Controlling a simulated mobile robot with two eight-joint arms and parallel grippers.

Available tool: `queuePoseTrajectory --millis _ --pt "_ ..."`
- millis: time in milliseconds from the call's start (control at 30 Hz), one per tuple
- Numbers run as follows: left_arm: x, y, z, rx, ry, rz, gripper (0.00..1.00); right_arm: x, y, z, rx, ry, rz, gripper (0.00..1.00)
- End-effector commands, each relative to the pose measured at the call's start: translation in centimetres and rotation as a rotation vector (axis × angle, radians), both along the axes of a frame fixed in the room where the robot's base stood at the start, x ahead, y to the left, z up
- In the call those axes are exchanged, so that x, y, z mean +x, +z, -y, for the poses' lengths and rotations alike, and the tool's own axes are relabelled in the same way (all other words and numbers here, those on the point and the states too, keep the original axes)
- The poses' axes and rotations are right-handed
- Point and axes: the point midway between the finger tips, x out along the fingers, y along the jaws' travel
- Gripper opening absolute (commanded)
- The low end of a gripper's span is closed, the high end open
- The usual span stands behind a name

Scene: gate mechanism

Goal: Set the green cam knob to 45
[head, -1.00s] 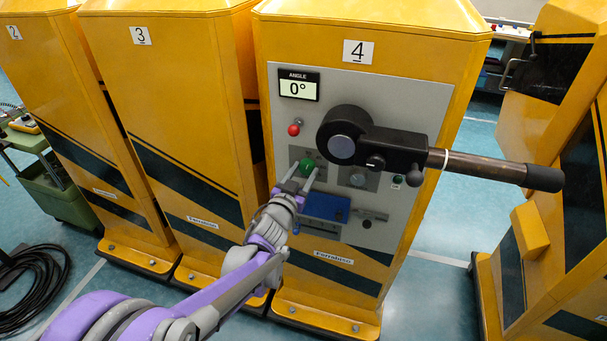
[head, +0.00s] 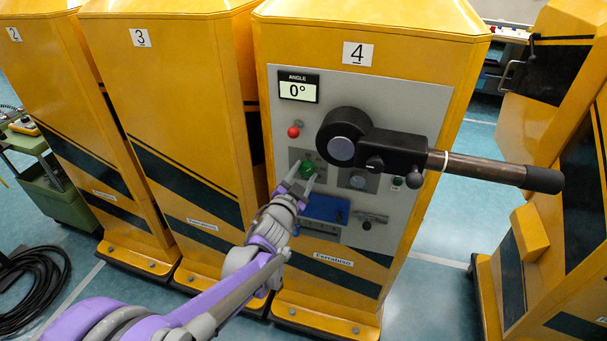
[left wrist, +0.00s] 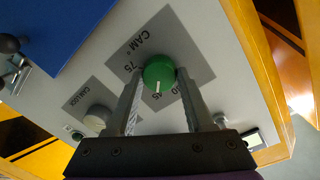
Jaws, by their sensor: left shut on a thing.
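The green cam knob (head: 307,168) sits on a grey plate on the panel of yellow cabinet 4. My left gripper (head: 296,175) reaches it from the lower left. In the left wrist view the green knob (left wrist: 159,73) is between the two fingers of my left gripper (left wrist: 158,85), which is shut on it. The knob's white mark points down in that view, toward small printed figures partly hidden by a finger. "CAM °" and "75" are readable on the plate (left wrist: 185,30). My right gripper is not in view.
The angle display (head: 299,88) reads 0°. A black crank with a long brown handle (head: 480,167) juts right across the panel. A red knob (head: 293,131) is above the green one, a blue block (head: 325,208) below. A cam lock knob (left wrist: 96,118) is near the left finger.

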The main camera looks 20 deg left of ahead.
Motion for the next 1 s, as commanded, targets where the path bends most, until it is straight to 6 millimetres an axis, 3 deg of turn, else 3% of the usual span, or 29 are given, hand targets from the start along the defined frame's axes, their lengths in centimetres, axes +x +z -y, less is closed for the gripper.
queuePoseTrajectory --millis 267,300,433,767,1000 --pt "0.0 0.0 0.0 0.000 -0.001 0.001 0.00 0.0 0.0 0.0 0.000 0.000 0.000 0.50" --pt "0.0 0.0 0.0 0.000 -0.001 0.001 0.60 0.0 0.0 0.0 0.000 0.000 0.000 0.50" --pt "0.0 0.0 0.0 0.000 -0.001 0.001 0.83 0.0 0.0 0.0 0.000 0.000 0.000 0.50" --pt "-0.2 0.0 0.0 0.000 0.000 0.000 0.83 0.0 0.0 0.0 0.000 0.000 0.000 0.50" --pt "-3.7 0.1 -0.3 0.000 0.001 0.000 0.83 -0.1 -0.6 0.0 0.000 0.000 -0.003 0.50"
